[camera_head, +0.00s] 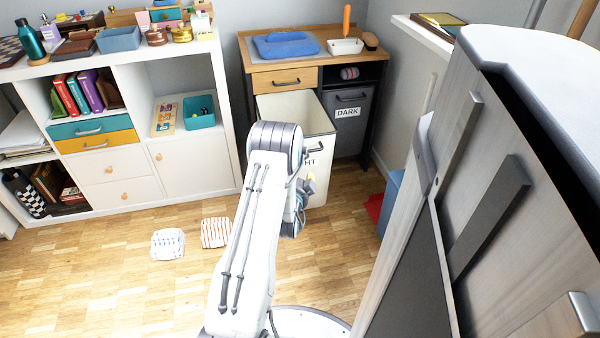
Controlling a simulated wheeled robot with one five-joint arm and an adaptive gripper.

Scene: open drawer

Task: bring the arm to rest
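My white arm reaches up from the bottom centre and bends at a grey-banded joint in front of the laundry cabinet. Past the bend, the far part of my arm hangs down behind the upper link, and a small bit of my gripper end (292,222) shows at its right side. Its fingers are hidden or too small to make out. The white bin drawer (290,107) stands pulled out of the cabinet (243,50), its label partly covered by my arm. The bin drawer marked DARK (349,128) is shut. I cannot tell whether my gripper touches the white drawer.
A white shelf unit (229,150) stands at the left back. Two small cloths, one blue-white (168,244) and one striped (216,232), lie on the wooden floor (100,280). A large wood-and-grey panelled piece (490,190) fills the right side. Floor at the lower left is open.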

